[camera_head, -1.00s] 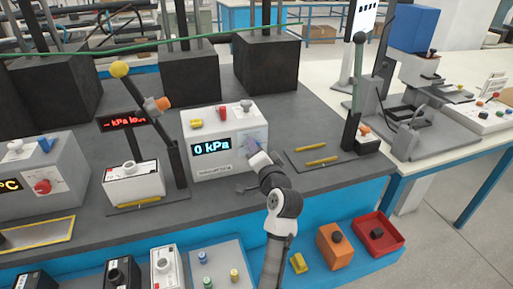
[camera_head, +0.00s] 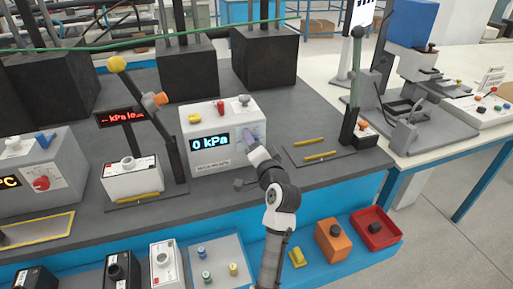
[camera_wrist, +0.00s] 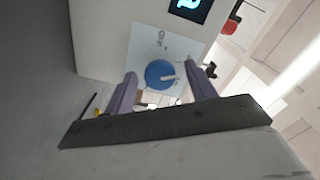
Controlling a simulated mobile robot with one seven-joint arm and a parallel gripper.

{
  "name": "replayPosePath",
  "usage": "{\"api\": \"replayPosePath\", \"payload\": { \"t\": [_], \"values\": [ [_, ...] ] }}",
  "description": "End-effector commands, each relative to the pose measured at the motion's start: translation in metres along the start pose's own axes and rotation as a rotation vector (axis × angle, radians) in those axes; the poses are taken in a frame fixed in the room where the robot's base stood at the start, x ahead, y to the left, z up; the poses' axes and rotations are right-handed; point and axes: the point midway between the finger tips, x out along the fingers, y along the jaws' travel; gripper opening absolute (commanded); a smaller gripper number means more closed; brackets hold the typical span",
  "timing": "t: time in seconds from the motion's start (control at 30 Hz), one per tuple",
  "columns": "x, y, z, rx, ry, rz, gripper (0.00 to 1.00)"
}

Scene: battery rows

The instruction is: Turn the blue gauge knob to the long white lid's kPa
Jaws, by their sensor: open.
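In the head view my gripper (camera_head: 252,139) is in front of the right side of the white gauge box (camera_head: 190,147) and hides the knob. The box's display (camera_head: 210,142) reads 0 kPa. A battery with a white lid (camera_head: 166,262) stands at the front; its label is too small to read.
A white-topped unit (camera_head: 132,180) and a red-lettered sign (camera_head: 121,117) with "kPa" stand left of the gauge box. A dark tray (camera_head: 335,150) with yellow bars lies to the right.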

Motion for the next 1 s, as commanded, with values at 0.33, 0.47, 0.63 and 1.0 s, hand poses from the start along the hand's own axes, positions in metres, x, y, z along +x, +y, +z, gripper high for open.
{"api": "replayPosePath", "payload": {
  "t": [0.33,0.47,0.63,1.0],
  "values": [
    [-0.052,0.004,0.001,-0.002,0.004,0.002,0.56],
    [-0.082,0.004,0.001,-0.002,0.003,0.002,0.56],
    [-0.115,0.003,0.001,-0.001,0.002,0.003,0.56],
    [-0.138,0.000,0.000,0.000,-0.001,0.000,0.56]
  ]
}}
